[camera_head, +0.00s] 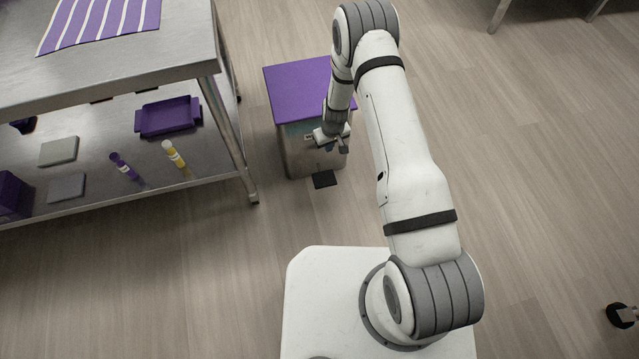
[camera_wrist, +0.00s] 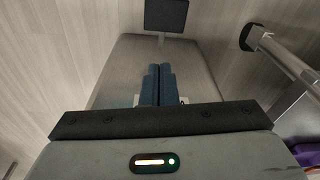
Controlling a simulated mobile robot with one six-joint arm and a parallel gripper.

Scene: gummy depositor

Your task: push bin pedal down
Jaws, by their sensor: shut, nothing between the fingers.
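The bin (camera_head: 301,153) is a metal box with a purple lid (camera_head: 296,88), which lies shut. Its black pedal (camera_head: 324,180) sticks out at floor level from the front. In the wrist view the pedal (camera_wrist: 166,15) shows at the top, joined by a short stem to the bin's metal front (camera_wrist: 115,70). My gripper (camera_head: 343,146) is in front of the bin's upper front, above the pedal and apart from it. Its two fingers (camera_wrist: 158,72) are together and empty, pointing down toward the pedal side.
A steel table (camera_head: 120,78) stands left of the bin, its leg (camera_head: 232,140) close by. Its lower shelf holds a purple tray (camera_head: 168,117), a purple tube (camera_head: 124,165) and a yellow tube (camera_head: 174,154). The floor (camera_head: 230,260) in front of the bin is clear.

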